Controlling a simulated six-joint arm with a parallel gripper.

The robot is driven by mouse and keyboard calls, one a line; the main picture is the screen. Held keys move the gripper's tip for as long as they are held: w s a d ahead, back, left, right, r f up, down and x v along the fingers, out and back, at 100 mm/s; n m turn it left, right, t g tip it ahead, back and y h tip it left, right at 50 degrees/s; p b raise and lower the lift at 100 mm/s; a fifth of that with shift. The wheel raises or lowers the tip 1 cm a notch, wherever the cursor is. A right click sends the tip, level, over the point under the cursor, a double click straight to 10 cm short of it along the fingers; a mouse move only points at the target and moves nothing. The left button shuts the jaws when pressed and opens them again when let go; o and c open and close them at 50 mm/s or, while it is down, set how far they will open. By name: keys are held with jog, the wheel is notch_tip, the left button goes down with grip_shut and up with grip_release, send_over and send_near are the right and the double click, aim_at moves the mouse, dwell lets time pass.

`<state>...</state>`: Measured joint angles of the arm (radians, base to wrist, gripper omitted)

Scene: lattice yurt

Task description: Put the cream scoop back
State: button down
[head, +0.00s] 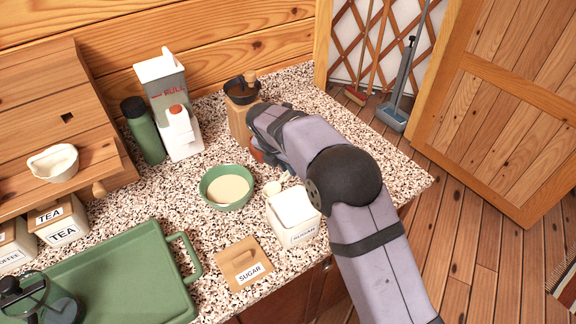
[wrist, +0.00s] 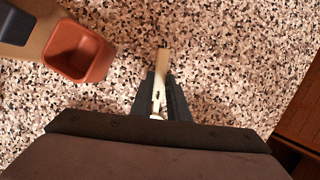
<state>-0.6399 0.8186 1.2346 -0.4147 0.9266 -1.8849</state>
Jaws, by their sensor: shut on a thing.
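The cream scoop (wrist: 162,61) is between the two dark fingers of my gripper (wrist: 160,82) in the wrist view. The fingers are shut on it, and one pale end sticks out past the tips. In the head view a small rounded cream part of the scoop (head: 273,188) shows between the green bowl and the white canister. My arm hides most of the gripper there. The square white canister (head: 292,228) stands open, just in front of the scoop. Its wooden lid marked SUGAR (head: 244,263) lies on the counter to the left.
A green bowl (head: 228,204) with pale contents stands left of the scoop. A wooden grinder (head: 238,126) stands behind, and an open terracotta-coloured box (wrist: 78,52) shows at upper left in the wrist view. A green tray (head: 120,275) fills the front left. The counter's edge is at right.

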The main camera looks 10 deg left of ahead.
aim_at(279, 182)
jog(key=shift+f, duration=0.1)
jog(key=c, duration=1.7)
grip_release()
jog(key=shift+r, duration=0.4)
jog(key=b+v, duration=0.1)
jog(key=v, duration=1)
jog(key=shift+s+r+b, duration=0.2)
jog(key=shift+r+b, duration=0.05)
jog(key=shift+b, duration=0.15)
